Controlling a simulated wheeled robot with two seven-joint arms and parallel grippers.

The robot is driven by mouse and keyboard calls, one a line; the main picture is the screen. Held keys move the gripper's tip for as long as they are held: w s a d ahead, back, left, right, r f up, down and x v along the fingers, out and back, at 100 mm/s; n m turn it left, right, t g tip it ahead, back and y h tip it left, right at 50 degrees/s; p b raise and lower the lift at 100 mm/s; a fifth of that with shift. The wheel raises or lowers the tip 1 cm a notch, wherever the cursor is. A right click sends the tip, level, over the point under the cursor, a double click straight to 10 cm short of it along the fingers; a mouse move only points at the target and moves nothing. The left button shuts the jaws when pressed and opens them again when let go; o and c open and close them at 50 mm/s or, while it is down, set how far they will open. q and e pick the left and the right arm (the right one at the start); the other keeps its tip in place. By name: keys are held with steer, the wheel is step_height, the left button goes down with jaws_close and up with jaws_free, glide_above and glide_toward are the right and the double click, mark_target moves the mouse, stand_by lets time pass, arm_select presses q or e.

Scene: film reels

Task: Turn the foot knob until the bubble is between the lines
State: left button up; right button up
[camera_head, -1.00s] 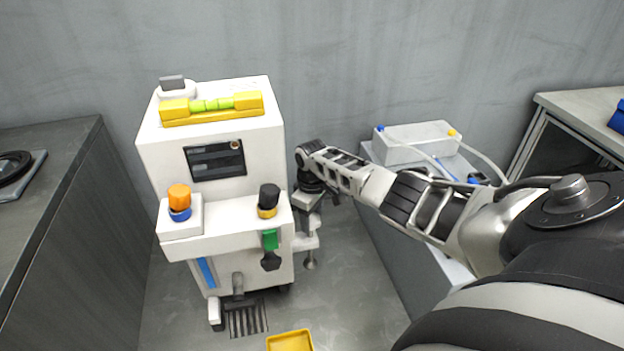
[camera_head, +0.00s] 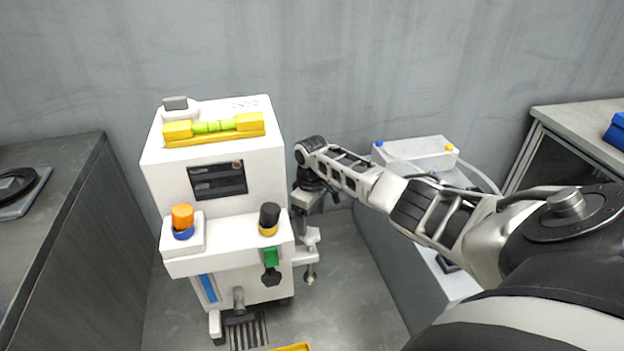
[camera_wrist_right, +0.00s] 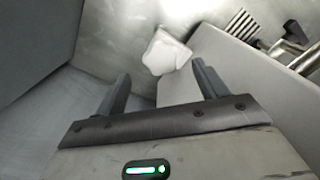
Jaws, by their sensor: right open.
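The white machine (camera_head: 215,185) stands upright and carries a yellow level (camera_head: 214,136) on top with a green vial (camera_head: 213,126). The bubble is too small to read against the lines. At the machine's lower right, a white bracket (camera_head: 307,254) holds a thin post with a small foot (camera_head: 310,279). My right gripper (camera_head: 309,202) points down just above this bracket, partly hidden by its own wrist. In the right wrist view my right gripper (camera_wrist_right: 160,71) is open and empty, with a white faceted knob (camera_wrist_right: 167,52) ahead between and beyond the fingertips. My left gripper is not in view.
Orange (camera_head: 182,215) and black (camera_head: 269,215) knobs stand on the machine's front ledge. A grey cabinet (camera_head: 75,240) is at the left. A low bench with a white box (camera_head: 420,153) stands right of the gripper. A yellow tray (camera_head: 292,347) shows at the bottom edge.

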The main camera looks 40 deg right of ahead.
mark_target(312, 233)
arm_select(q)
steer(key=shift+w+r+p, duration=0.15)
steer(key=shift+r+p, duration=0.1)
steer(key=shift+p, duration=0.75)
arm_select(e)
step_height(312, 233, up, 10)
steer(key=shift+r, duration=0.2)
